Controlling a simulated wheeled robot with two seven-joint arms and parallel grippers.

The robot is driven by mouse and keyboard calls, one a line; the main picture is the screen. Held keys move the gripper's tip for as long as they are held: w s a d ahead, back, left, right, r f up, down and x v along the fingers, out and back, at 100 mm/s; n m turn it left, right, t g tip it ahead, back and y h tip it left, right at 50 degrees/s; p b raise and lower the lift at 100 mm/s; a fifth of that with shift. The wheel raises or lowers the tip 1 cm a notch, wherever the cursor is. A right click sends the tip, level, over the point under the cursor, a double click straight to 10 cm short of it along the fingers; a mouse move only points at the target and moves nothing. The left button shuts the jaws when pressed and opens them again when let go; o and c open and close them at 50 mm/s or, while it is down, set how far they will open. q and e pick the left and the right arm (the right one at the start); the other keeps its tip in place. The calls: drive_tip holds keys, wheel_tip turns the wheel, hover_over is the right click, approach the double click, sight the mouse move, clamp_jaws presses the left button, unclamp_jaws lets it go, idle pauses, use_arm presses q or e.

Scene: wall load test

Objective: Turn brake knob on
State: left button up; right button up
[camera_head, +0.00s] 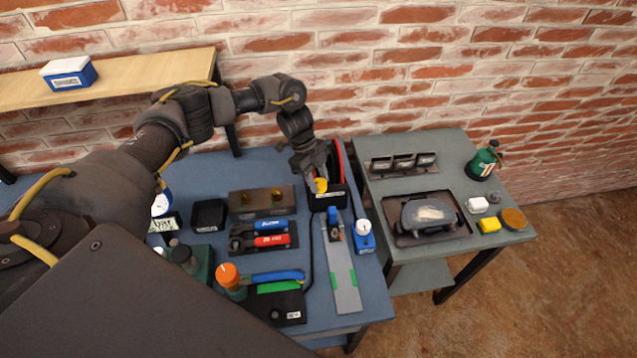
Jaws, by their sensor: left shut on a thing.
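My left gripper (312,174) reaches down from the upper left over the back right part of the blue table. Its fingers are shut on a small yellow knob (321,185), which shows at the fingertips. The knob sits at a black box-like unit (328,199) with a red strip behind it. The fingers hide part of the knob and the unit, so I cannot read which way the knob is turned. I see no label naming it as the brake knob. My right gripper is not in view.
A grey table (450,150) stands right, with a tray (459,228) and green bottle (481,163). The brick wall is close behind.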

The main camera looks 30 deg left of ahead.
use_arm(q)
drive_tip(key=shift+r, duration=0.1)
drive_tip(key=o, duration=1)
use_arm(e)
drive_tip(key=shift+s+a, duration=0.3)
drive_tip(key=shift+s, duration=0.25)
use_arm(q)
drive_tip(key=shift+a+r, duration=0.15)
drive_tip(key=shift+b+v, duration=1.35)
drive_tip(key=shift+v, duration=3.9)
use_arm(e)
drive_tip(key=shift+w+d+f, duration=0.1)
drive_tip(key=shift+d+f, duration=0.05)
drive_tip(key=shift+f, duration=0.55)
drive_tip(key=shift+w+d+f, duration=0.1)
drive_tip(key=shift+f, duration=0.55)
use_arm(q)
drive_tip(key=shift+w, duration=0.1)
